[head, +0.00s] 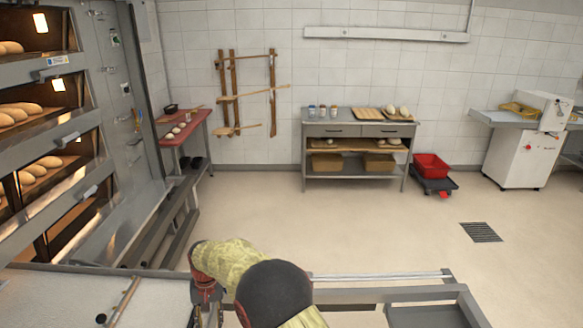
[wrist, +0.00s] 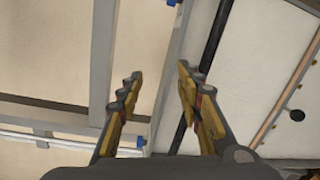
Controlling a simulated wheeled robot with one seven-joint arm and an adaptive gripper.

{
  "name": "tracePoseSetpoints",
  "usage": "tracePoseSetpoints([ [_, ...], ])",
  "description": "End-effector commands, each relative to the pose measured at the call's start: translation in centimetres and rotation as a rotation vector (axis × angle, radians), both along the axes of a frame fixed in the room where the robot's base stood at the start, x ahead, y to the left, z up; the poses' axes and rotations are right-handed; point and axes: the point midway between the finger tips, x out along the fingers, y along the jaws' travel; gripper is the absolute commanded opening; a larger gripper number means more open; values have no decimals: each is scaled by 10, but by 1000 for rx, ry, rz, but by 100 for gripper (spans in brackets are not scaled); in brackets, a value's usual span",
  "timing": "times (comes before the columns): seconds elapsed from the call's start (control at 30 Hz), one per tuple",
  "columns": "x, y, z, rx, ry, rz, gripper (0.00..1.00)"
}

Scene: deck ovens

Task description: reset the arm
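My gripper (head: 207,312) is at the bottom of the head view, beside the grey frame and the pale loading surface near me. My arm, in a yellow-green sleeve with a dark joint, reaches in from the bottom middle. In the wrist view my gripper (wrist: 158,88) has its two fingers spread apart with nothing between them. Beyond the fingers are a grey metal rail and a dark bar. In the head view the fingertips are partly cut off by the lower edge.
A deck oven (head: 40,150) with loaves stands at the left. A pale loading surface (head: 60,300) and metal rails (head: 380,294) lie close to me. A workbench (head: 357,130), a red bin (head: 431,165) and a white machine (head: 522,150) stand at the back. The middle floor is clear.

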Motion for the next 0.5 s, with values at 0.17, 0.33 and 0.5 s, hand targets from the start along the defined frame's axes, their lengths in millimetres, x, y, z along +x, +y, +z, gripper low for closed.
tracePoseSetpoints([
  [0.17, -18, -49, 40, -13, -9, 38, 36],
  [0.33, -42, -114, 92, -19, -32, 63, 36],
  [0.5, -73, -178, 141, -19, -68, 68, 36],
])
